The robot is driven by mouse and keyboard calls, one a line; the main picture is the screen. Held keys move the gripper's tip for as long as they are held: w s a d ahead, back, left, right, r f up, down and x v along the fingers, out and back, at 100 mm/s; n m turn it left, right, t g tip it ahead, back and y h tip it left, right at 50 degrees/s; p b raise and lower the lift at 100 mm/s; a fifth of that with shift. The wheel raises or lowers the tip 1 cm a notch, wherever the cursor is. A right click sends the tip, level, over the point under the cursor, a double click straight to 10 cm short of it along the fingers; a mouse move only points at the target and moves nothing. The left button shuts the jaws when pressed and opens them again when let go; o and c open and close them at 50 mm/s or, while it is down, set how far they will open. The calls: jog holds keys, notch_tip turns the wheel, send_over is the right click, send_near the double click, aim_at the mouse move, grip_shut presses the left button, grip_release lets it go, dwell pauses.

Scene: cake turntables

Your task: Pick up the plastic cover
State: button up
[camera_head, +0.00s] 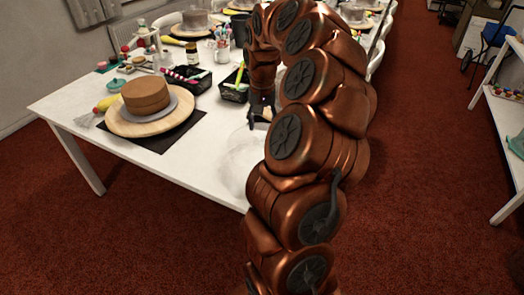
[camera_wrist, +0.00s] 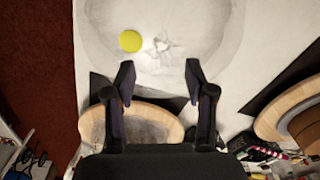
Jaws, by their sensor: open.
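The plastic cover looks clear and round. In the head view the cover (camera_head: 236,160) sits on the white table near its right end, partly hidden by my arm. In the wrist view the cover (camera_wrist: 163,46) fills the top middle as a faint circle with a bright reflection. My gripper (camera_wrist: 159,76) is open, with its two fingers apart and nothing between them. In the wrist view its fingertips overlap the lower part of the cover; I cannot tell whether they touch it. In the head view my gripper (camera_head: 262,110) is over the table, beside the cover.
A brown cake (camera_head: 146,95) stands on a wooden turntable (camera_head: 122,127) at the left of the white table (camera_head: 62,103). Black baskets (camera_head: 186,79) of tools stand behind. In the wrist view a yellow round thing (camera_wrist: 130,41) shows within the cover's outline. Open red carpet surrounds the table.

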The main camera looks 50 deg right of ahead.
aim_at(261, 135)
jog(key=shift+a+f+p, duration=0.15)
jog(key=shift+f+p, duration=0.2)
jog(key=shift+f, duration=0.85)
jog(key=shift+a+f+p, duration=0.1)
jog(key=shift+f+p, duration=0.2)
jog(key=shift+f, duration=0.9)
grip_shut()
